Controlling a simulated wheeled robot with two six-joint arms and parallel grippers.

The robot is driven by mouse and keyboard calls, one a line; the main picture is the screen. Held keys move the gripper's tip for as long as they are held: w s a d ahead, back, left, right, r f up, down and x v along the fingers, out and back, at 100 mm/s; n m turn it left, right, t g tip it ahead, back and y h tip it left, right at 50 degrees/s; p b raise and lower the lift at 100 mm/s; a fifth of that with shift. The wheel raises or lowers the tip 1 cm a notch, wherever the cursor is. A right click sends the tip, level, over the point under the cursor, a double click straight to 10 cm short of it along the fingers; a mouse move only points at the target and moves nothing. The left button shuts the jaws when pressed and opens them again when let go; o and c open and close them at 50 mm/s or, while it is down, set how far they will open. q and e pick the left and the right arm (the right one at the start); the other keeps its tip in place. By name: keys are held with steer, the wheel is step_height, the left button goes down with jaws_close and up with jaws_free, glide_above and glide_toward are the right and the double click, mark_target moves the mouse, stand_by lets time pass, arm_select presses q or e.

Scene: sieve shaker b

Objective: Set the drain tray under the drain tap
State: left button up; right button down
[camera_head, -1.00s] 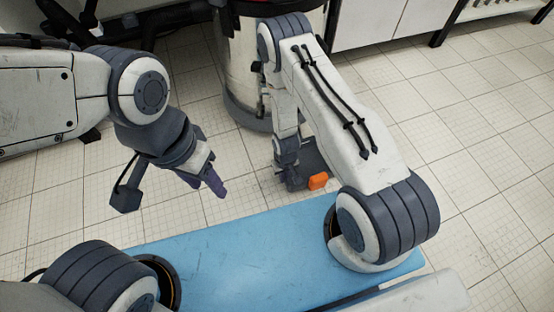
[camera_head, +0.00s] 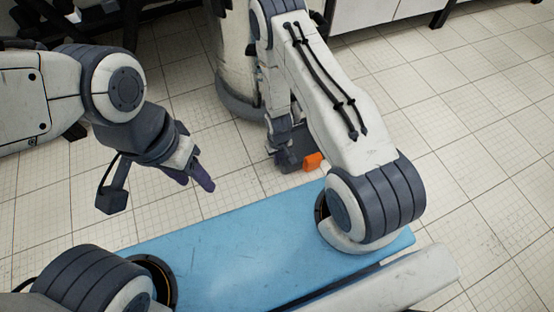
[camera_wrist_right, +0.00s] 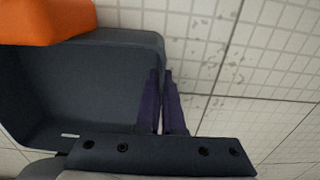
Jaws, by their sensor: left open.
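The drain tray, a dark grey shallow box, shows in the right wrist view (camera_wrist_right: 90,75) and partly in the head view (camera_head: 302,142). An orange block (camera_wrist_right: 45,18) sits at its edge, also visible in the head view (camera_head: 314,161). My right gripper (camera_wrist_right: 162,75) has its purple fingers close together on the tray's side wall, one inside and one outside. My right arm hides much of the tray in the head view. My left gripper (camera_head: 190,180) is open and empty, left of the tray. I cannot make out the drain tap.
A pale metal cylindrical machine body (camera_head: 233,60) with a dark base ring stands behind the tray, partly behind my right arm. White cabinets (camera_head: 365,12) stand at the back. The tiled floor (camera_head: 470,130) to the right is clear.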

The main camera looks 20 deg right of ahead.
steer(key=shift+f, duration=0.2)
steer(key=c, duration=1)
jaws_free()
steer(key=shift+a, duration=0.1)
steer(key=shift+c, duration=0.2)
steer(key=shift+r, duration=0.15)
